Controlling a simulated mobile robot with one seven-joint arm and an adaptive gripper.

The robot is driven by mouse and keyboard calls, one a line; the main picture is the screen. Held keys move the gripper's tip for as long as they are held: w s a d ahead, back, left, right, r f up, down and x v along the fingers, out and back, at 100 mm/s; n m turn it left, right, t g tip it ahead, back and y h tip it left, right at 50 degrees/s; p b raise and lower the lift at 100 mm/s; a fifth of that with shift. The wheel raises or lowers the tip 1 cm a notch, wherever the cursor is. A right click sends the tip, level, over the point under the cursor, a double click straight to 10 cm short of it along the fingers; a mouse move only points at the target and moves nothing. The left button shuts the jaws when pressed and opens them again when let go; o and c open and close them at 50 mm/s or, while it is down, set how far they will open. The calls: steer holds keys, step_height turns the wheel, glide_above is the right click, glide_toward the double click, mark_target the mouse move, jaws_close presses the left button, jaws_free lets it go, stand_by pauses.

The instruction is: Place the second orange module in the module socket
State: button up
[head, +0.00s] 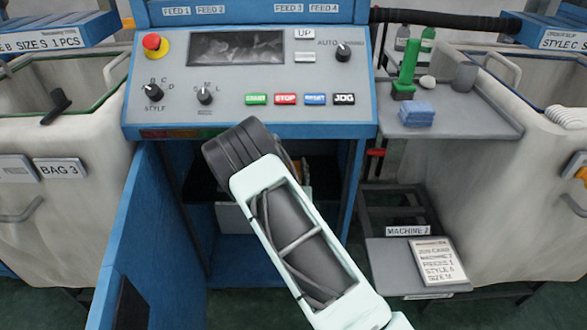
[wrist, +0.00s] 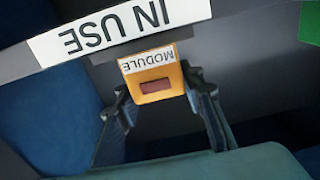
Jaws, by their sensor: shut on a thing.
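An orange module (wrist: 160,92) with a white MODULE label, upside down in the wrist view, and a dark reddish window sits between the fingers of my gripper (wrist: 157,98). My gripper is shut on its sides. The module's far end meets or overlaps a grey surface under an upside-down IN USE label (wrist: 120,30); I cannot tell whether they touch. No socket opening can be made out. In the head view my arm reaches into the open cabinet (head: 225,262) under the panel and hides the gripper. A small orange patch shows beside the arm, too little to identify.
The blue cabinet door (head: 140,235) stands open at the left. The control panel (head: 250,85) hangs above my arm. A grey side shelf (head: 460,122) holds a green item and blue cloths. A lower shelf (head: 385,258) carries a card. Pale bins flank both sides.

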steer(key=shift+f, duration=0.15)
steer(key=o, duration=1.2)
steer(key=shift+o, duration=0.2)
steer(key=shift+r, duration=0.3)
steer(key=s+p, duration=0.1)
steer(key=s, duration=1.1)
steer(key=shift+a+p, duration=0.2)
steer(key=shift+p, duration=0.15)
steer(key=shift+f, duration=0.1)
